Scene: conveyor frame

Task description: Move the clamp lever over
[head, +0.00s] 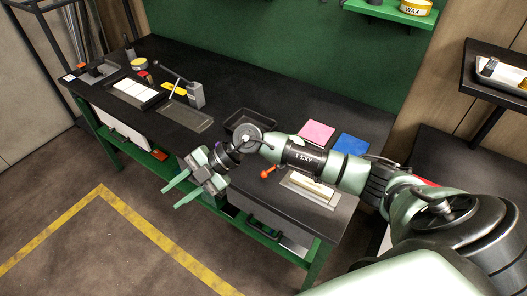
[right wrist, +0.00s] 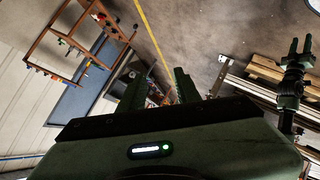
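A lever with an orange knob (head: 268,173) stands out at the left of a fixture plate (head: 310,188) on the near right part of the bench; it looks like the clamp lever. A pale block (head: 312,184) lies on that plate. My arm hides part of the space around the lever. My right gripper (head: 172,195) is open and empty, in front of the bench edge and left of the lever, not touching it. Its spread fingers also show in the right wrist view (right wrist: 157,88). My left gripper (right wrist: 300,48) shows at that view's right edge, fingers apart and empty.
The dark bench (head: 225,85) carries a black tray (head: 249,122), a pink sheet (head: 316,133), a blue sheet (head: 351,145) and a grey block with a long handle (head: 196,95). The floor in front, with yellow tape (head: 150,232), is clear.

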